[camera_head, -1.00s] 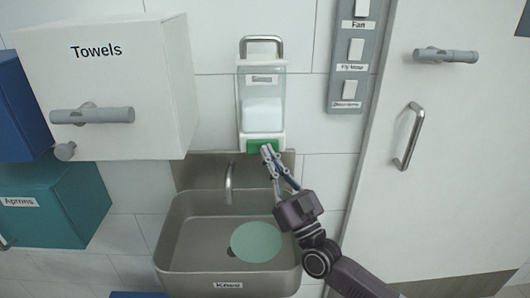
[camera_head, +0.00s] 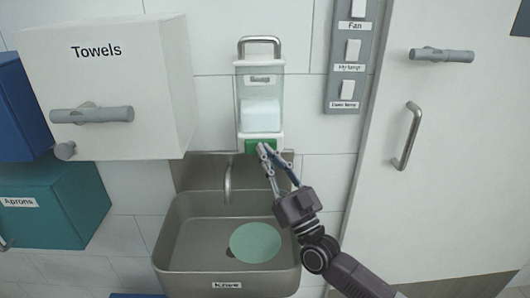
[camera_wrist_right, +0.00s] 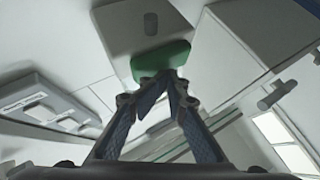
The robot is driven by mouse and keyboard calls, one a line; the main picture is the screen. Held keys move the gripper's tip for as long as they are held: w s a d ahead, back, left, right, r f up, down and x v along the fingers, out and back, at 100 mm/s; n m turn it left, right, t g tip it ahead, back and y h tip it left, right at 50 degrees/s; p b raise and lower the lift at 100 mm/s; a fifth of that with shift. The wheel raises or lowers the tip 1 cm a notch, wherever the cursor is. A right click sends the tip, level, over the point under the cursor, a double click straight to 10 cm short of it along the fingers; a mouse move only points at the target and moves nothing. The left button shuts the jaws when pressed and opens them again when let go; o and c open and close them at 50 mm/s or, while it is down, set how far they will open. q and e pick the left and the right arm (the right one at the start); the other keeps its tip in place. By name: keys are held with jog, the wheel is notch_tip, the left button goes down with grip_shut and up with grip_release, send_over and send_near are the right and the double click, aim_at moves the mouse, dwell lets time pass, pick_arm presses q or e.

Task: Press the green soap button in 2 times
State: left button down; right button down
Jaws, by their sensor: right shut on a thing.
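The green soap button (camera_head: 253,146) is at the bottom front of the clear soap dispenser (camera_head: 260,85) on the wall above the sink. My right gripper (camera_head: 264,149) reaches up from the lower right, its fingertips at the button's right part and covering some of it. In the right wrist view, the green button (camera_wrist_right: 160,58) lies right at the converging fingertips (camera_wrist_right: 160,76). The fingers are shut on the button's edge; how far the button is pushed in cannot be told. My left gripper is not in view.
A steel sink (camera_head: 185,240) with a faucet (camera_head: 228,183) and a pale green disc (camera_head: 256,243) lies below. A towels box (camera_head: 150,100) is to the left. A switch panel (camera_head: 345,95) and a door with a handle (camera_head: 407,137) are to the right.

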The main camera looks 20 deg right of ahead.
jog(key=shift+w+d+f, duration=0.15)
jog(key=shift+w+d, duration=0.05)
jog(key=shift+w, duration=0.15)
jog(key=s+p, duration=0.1)
jog(key=s+a+p, duration=0.1)
jog(key=s, duration=0.1)
jog(key=s+a+f+p, duration=0.1)
jog(key=shift+s+a, duration=0.15)
jog(key=shift+s, duration=0.2)
jog(key=shift+s, duration=0.1)
dwell(0.7)
